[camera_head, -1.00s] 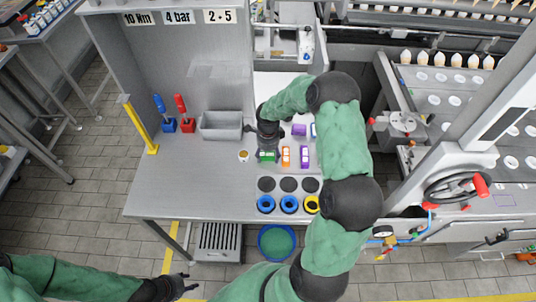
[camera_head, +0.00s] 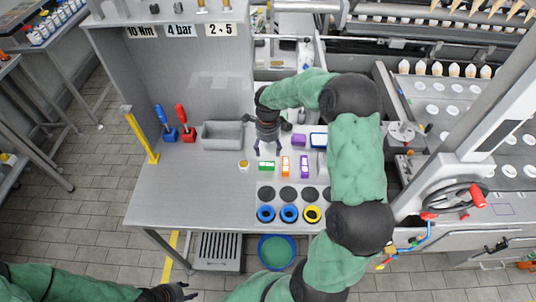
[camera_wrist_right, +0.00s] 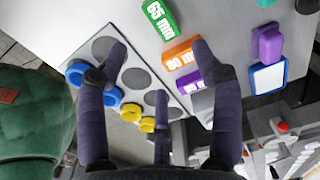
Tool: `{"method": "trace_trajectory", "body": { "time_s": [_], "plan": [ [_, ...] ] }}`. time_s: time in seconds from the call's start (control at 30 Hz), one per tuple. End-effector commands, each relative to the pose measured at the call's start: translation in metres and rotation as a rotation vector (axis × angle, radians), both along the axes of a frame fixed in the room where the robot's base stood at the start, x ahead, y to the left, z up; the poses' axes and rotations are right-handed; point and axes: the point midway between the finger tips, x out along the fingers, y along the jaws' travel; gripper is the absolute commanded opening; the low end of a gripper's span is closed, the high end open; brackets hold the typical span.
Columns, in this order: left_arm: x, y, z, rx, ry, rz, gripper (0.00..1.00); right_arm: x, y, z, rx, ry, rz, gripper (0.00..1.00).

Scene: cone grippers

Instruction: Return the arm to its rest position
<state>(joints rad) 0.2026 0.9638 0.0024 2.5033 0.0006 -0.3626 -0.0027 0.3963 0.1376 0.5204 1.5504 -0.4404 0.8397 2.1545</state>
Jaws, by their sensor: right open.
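My right gripper (camera_head: 267,149) is open and empty above the workbench (camera_head: 185,205), just behind the green block (camera_head: 266,162). Its spread dark fingers (camera_wrist_right: 158,60) fill the middle of the right wrist view, with nothing between them. The green block, an orange block (camera_head: 285,166) and a purple block (camera_head: 304,166) stand in a row on the bench. The wrist view shows the green block marked 65 mm (camera_wrist_right: 160,18) and the orange block (camera_wrist_right: 181,56) partly behind a finger. My left gripper (camera_head: 189,291) is low at the bottom edge, away from the bench; its fingers are too small to judge.
Dark discs (camera_head: 288,194) and blue and yellow rings (camera_head: 289,213) lie in front of the blocks. A grey bin (camera_head: 222,135), blue and red tools (camera_head: 182,125) and a small cup (camera_head: 243,164) stand left. A yellow post (camera_head: 140,135) marks the left edge. Machinery borders the right.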

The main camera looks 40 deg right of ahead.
Motion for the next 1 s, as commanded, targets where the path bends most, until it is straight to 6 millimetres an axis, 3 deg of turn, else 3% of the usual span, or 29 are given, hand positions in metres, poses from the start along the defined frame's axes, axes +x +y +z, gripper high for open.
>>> {"method": "trace_trajectory", "body": {
  "time_s": [0.2, 0.77, 0.87, 1.0],
  "plan": [
    [0.000, 0.000, 0.001, 0.000, 0.000, 0.000, 0.40, 0.000, 0.000, 0.015, 0.001, -0.001, -0.001, 0.66],
    [0.000, 0.000, 0.001, 0.000, 0.000, 0.000, 0.40, 0.000, 0.000, 0.015, 0.000, 0.000, -0.001, 0.66],
    [0.000, 0.000, 0.007, 0.000, 0.000, 0.000, 0.40, 0.000, 0.000, 0.021, 0.000, 0.000, -0.001, 0.66],
    [0.000, 0.000, 0.030, 0.000, 0.000, 0.000, 0.40, 0.000, 0.000, 0.045, 0.000, 0.000, -0.001, 0.66]
  ]
}}
